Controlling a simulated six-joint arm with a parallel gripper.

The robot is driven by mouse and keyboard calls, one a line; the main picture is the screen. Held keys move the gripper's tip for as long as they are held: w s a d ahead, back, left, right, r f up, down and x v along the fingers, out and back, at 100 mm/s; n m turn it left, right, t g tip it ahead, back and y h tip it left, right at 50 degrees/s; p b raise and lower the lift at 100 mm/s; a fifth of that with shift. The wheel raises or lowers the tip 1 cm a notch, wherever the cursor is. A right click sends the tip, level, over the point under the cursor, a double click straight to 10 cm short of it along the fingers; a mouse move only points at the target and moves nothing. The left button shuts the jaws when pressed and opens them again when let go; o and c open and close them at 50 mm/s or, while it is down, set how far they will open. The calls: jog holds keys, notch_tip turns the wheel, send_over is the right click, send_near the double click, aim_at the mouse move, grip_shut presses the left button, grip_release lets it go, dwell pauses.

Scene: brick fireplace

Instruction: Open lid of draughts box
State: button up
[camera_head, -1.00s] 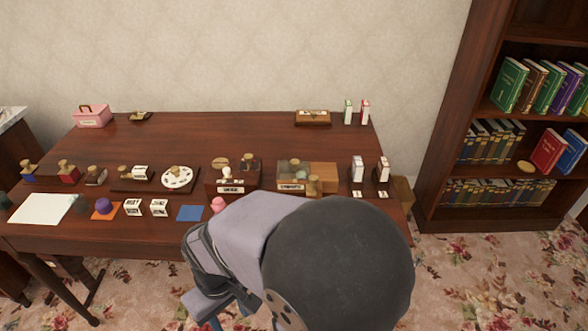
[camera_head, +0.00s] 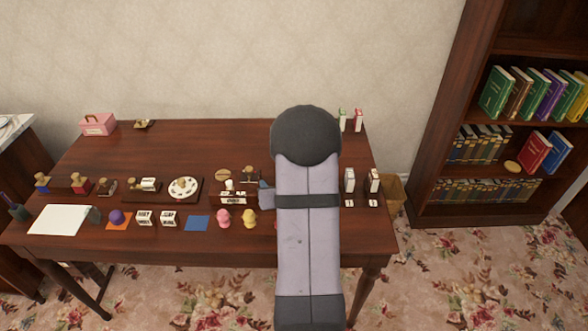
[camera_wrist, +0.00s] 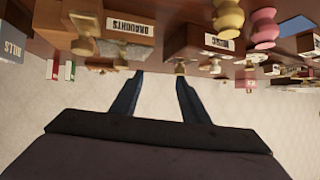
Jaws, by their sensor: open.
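The draughts box (camera_wrist: 104,18) shows upside down at the upper left of the wrist view, a brown wooden box with a white "DRAUGHTS" label (camera_wrist: 130,27). Gold knob-like pieces (camera_wrist: 83,22) stand at its label side. I cannot tell how its lid stands. My gripper (camera_wrist: 158,75) is open, with two dark fingers apart and nothing between them. In the picture its tips lie just below the box, apart from its label. In the head view my arm hides the draughts box, and only a small blue-grey part of my gripper (camera_head: 266,196) shows beside the arm.
A "MUSIC" box (camera_wrist: 200,40) stands beside the draughts box. Pink (camera_head: 223,218) and yellow (camera_head: 249,217) pieces stand near the table's front edge. Small white boxes (camera_head: 349,180) stand right of my arm. The back middle of the table (camera_head: 215,140) is clear.

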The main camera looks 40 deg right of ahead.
jog(key=s+d+t+h, duration=0.1)
jog(key=s+d+h, duration=0.1)
jog(key=s+d, duration=0.35)
jog(key=shift+n+y, duration=0.3)
jog(key=shift+p+x, duration=1.1)
jog(key=shift+x, duration=2.55)
jog(key=shift+a+f, duration=0.15)
jog(key=shift+c, duration=0.2)
